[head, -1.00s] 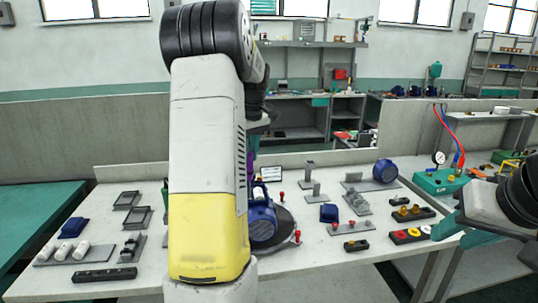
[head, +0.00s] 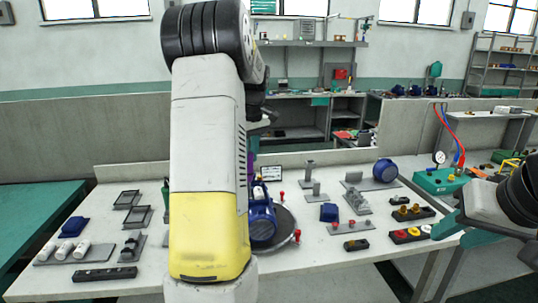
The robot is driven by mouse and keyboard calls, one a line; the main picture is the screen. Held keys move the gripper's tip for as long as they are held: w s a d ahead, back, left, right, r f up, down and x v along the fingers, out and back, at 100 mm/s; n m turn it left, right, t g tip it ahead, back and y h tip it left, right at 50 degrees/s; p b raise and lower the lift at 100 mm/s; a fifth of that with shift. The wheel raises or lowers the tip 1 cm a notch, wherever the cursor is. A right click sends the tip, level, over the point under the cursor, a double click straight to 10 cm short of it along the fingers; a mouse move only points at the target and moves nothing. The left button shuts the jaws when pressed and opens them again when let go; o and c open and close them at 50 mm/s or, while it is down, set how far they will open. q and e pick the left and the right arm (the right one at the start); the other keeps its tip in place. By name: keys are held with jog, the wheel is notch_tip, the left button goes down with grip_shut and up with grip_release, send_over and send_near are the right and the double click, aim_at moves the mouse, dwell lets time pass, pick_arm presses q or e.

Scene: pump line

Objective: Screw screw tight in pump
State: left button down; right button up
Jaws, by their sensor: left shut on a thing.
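The blue pump (head: 262,222) sits on a dark round plate (head: 287,226) with red-topped pegs around it, on the table. My left arm stands upright in front of it and covers its left part. My left gripper is behind that arm and almost wholly hidden. A narrow purple strip (head: 251,168) shows at the arm's right edge above the pump. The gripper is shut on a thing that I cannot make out. I cannot make out the screw or whether it touches the pump. My right arm comes in at the right edge, with no gripper fingers clear to see.
Grey fixtures, a blue block (head: 328,213) and coloured-part holders (head: 408,236) lie right. A green gauge unit (head: 440,181) stands far right. The table's front middle is clear.

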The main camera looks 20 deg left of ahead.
pick_arm(q)
jog(key=shift+f, duration=0.1)
jog(key=m, duration=0.4)
jog(key=shift+m+t, duration=0.3)
jog(key=m+h, duration=0.1)
jog(key=m, duration=0.3)
jog(key=shift+m, duration=0.3)
jog(key=m, duration=0.4)
jog(key=shift+m+h, duration=0.3)
jog(key=shift+h, duration=0.1)
